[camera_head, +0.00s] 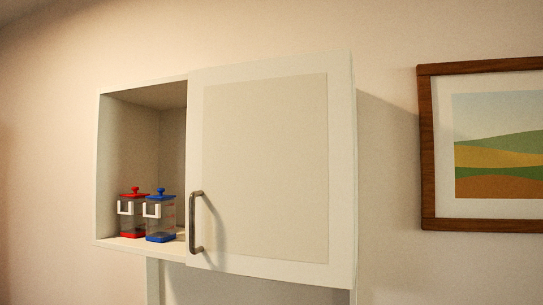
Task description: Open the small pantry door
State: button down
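The small pantry door (265,170) is a cream panel with a raised frame, on the right part of a white wall cabinet in the head view. It covers the right side of the cabinet, and I cannot tell for sure whether it stands slightly ajar. Its dark metal bar handle (192,222) is upright near the door's lower left edge. Nothing touches the handle. My gripper is not in view.
The cabinet's left part (98,170) is open. A red-lidded clear canister (131,213) and a blue-lidded one (161,217) stand inside, left of the handle. A wood-framed landscape picture (427,150) hangs on the wall at right.

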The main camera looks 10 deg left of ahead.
aim_at(269, 191)
jog(key=u, duration=0.9)
